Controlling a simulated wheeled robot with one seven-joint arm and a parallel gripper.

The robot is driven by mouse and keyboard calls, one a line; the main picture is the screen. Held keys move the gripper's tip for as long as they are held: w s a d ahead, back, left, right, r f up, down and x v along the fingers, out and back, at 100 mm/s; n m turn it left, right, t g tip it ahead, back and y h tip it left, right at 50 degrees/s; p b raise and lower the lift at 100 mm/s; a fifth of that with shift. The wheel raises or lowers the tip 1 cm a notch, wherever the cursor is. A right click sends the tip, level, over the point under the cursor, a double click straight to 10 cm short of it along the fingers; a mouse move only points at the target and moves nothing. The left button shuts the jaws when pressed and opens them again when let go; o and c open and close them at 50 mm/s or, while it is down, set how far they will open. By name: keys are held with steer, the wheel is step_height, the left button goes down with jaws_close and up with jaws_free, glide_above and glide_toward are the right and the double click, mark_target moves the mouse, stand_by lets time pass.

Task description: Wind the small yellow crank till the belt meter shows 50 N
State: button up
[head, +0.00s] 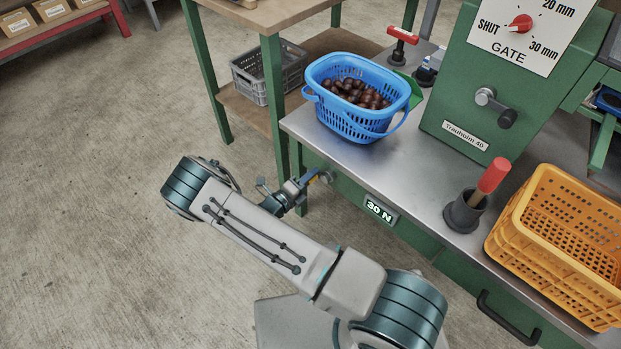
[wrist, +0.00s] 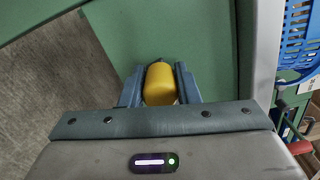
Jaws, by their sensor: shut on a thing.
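The belt meter (head: 378,209) on the green front of the bench reads 30 N. The small yellow crank (head: 313,180) sits on the bench front to the left of the meter, below the blue basket, and is mostly hidden by my gripper (head: 305,184). In the wrist view my gripper (wrist: 159,90) is shut on the yellow crank handle (wrist: 160,84), with one blue-grey finger on each side of it. The crank's arm is hidden behind the handle in that view.
A blue basket (head: 335,118) of chestnuts stands on the bench top above the crank. The green machine (head: 446,100) has a gate dial set near SHUT. Open floor lies left.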

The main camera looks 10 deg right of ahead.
mark_target(319, 175)
steer(key=m, duration=0.1)
steer(key=r+m, duration=0.1)
steer(key=m, duration=0.1)
steer(key=shift+s+p, duration=0.1)
steer(key=shift+p, duration=0.3)
steer(key=m, duration=0.1)
steer(key=r+m+p, duration=0.1)
steer(key=m, duration=0.1)
steer(key=shift+s+d+r+m, duration=0.1)
steer(key=shift+s+m, duration=0.05)
steer(key=shift+m, duration=0.15)
steer(key=m, duration=0.1)
steer(key=r+m+p, duration=0.1)
steer(key=m, duration=0.1)
steer(key=s+m+p, duration=0.1)
steer(key=m, duration=0.1)
steer(key=shift+d+r, duration=0.3)
steer(key=shift+s+d+r+m+p, duration=0.2)
steer(key=shift+s+m+p, duration=0.15)
steer(key=shift+m, duration=0.9)
steer(key=shift+s+d+r+m+p, duration=0.1)
steer(key=shift+s+d+m+p, duration=0.2)
steer(key=shift+m, duration=1)
steer(key=shift+s+d+r+m+p, duration=0.15)
steer(key=shift+m+p, duration=0.25)
steer(key=shift+m, duration=0.85)
steer(key=o, duration=1)
steer(key=shift+c, duration=0.2)
